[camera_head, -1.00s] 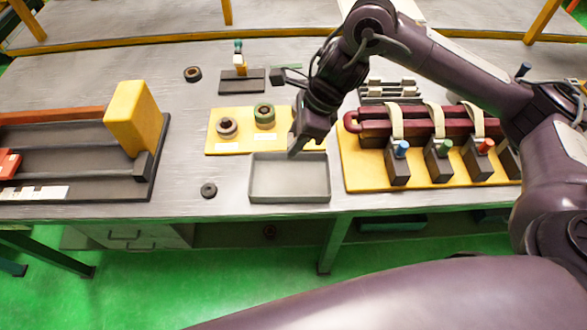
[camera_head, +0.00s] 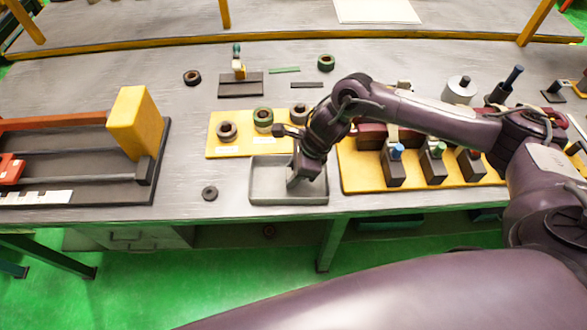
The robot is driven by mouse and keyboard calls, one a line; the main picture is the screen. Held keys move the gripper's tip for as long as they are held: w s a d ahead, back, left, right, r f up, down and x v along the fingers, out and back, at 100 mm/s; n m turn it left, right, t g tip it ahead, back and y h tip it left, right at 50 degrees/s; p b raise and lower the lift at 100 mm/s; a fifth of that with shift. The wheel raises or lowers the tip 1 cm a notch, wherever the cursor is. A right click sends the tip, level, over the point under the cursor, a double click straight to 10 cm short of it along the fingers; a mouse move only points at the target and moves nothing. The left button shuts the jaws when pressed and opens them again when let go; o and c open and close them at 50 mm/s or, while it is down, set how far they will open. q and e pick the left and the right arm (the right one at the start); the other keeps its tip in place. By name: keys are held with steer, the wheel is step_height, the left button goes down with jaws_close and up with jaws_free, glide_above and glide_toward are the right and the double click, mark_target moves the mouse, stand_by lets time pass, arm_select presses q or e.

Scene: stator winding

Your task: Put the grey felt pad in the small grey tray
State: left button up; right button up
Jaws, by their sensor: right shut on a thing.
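My right gripper (camera_head: 295,182) points down into the right half of the tray. It is shut on a small grey thing, which I take for the grey felt pad; the jaws and arm hide most of it. I cannot tell whether the pad touches the tray floor. No other felt pad shows on the table. My left gripper is not in view.
A yellow board (camera_head: 218,149) with several rings stands behind the tray. A yellow fixture board (camera_head: 366,184) with dark blocks is close on the tray's right. A dark ring (camera_head: 210,193) lies to its left, with bare table around it.

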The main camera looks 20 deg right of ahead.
steer(key=shift+f, duration=0.1)
steer(key=shift+f, duration=0.1)
steer(key=o, duration=1)
steer(key=shift+c, duration=0.2)
steer(key=shift+r, duration=0.4)
steer(key=b+v, duration=0.2)
steer(key=v, duration=0.9)
steer(key=shift+d+r, duration=0.2)
steer(key=shift+r, duration=0.05)
steer(key=shift+s, duration=0.1)
